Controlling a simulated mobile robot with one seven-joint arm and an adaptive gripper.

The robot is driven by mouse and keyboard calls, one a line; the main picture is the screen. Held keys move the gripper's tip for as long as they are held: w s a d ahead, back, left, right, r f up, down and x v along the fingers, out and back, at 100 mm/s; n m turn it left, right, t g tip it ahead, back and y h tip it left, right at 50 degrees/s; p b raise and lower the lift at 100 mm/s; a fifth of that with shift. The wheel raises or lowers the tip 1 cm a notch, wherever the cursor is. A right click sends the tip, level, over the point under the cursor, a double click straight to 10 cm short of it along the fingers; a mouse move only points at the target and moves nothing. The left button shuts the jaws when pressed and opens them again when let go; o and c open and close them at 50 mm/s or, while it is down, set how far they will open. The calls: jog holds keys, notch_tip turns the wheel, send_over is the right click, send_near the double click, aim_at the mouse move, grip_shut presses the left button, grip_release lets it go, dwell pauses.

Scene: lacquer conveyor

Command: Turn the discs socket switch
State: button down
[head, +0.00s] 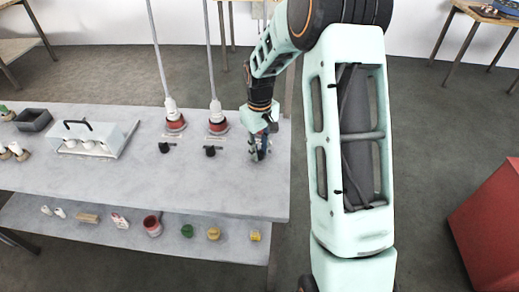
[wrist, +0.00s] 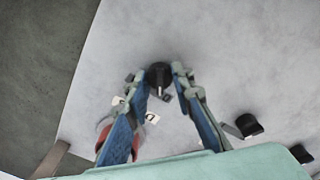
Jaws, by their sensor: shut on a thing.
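My gripper (head: 259,156) points down at the right end of the grey table in the head view. In the wrist view my gripper (wrist: 160,70) has its two blue fingers closed on the sides of a black switch knob (wrist: 158,74), with a pale mark on it. In the head view my fingers mostly cover this knob. Two more black switch knobs, the left one (head: 164,147) and the middle one (head: 210,151), stand left of my gripper. Which switch is labelled discs cannot be read. A red socket (wrist: 104,133) is partly hidden behind a finger.
Two red-and-white sockets, one left (head: 175,121) and one nearer (head: 218,126), have cords rising from them. Small items lie on the lower shelf (head: 190,252). A red box (head: 491,230) is at the far right.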

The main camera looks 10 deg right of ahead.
aim_at(259, 150)
jog(key=c, duration=1.7)
grip_release()
jog(key=shift+o, duration=0.2)
notch_tip(259, 150, up, 12)
jog(key=shift+w+r, duration=0.1)
jog(key=shift+r, duration=0.05)
